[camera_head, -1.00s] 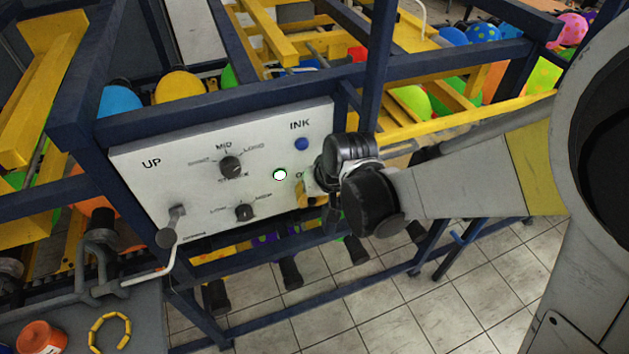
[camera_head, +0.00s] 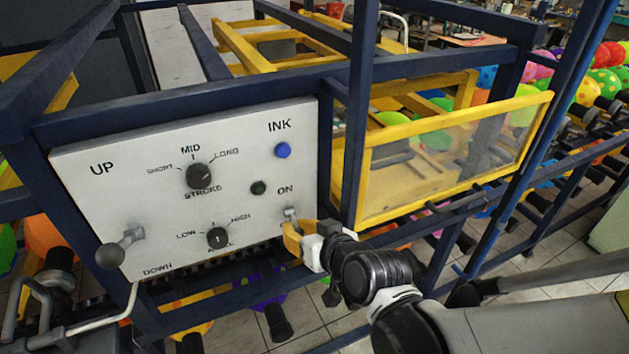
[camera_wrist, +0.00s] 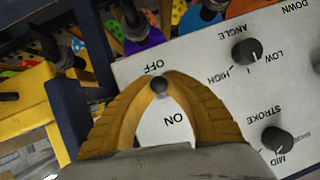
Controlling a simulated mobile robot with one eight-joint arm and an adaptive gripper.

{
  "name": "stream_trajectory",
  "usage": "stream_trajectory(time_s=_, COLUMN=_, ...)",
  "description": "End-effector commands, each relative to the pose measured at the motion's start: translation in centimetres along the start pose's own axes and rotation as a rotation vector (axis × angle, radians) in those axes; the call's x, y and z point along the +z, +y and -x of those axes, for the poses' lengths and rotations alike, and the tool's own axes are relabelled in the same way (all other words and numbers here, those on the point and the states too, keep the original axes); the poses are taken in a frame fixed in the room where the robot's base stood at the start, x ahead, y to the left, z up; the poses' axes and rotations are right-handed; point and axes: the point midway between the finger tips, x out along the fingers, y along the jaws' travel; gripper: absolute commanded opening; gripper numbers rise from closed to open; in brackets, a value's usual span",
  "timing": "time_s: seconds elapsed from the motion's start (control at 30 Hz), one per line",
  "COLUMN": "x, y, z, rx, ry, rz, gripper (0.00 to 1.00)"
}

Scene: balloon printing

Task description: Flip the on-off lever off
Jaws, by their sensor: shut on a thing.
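The on-off lever's metal base (camera_head: 290,212) sits below the "ON" label on the white control panel (camera_head: 85,220). My gripper (camera_head: 290,238) is at the panel's lower right corner and hides the lever's end in the head view. In the wrist view, my gripper's yellow fingers (camera_wrist: 159,80) curve in around the lever's dark round knob (camera_wrist: 158,86) and are shut on it. The knob is beside the "OFF" label, with the "ON" label on the opposite side, between the fingers. The small round lamp (camera_head: 258,187) left of the lever is dark.
The stroke dial (camera_head: 200,176), angle dial (camera_head: 218,238), blue ink button (camera_head: 282,150) and up-down lever (camera_head: 120,247) are on the same panel. Blue frame bars (camera_head: 190,108) surround it. A yellow-framed clear guard (camera_head: 455,155) stands to the right.

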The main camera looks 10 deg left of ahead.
Motion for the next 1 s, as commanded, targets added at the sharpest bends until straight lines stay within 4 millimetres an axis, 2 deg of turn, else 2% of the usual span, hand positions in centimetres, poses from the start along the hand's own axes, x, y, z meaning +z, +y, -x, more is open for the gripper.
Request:
stream_trajectory(time_s=0.03, x=0.99, y=0.19, z=-0.36, rx=-0.004, ry=0.025, rz=0.004, gripper=0.00)
stream_trajectory(time_s=0.4, x=0.93, y=0.18, z=-0.62, rx=-0.027, ry=0.171, rz=0.024, gripper=0.00)
stream_trajectory(time_s=0.93, x=0.67, y=0.13, z=-0.57, rx=-0.031, ry=0.194, rz=0.028, gripper=0.00)
stream_trajectory(time_s=1.0, x=0.67, y=0.13, z=-0.57, rx=-0.030, ry=0.194, rz=0.028, gripper=0.28)
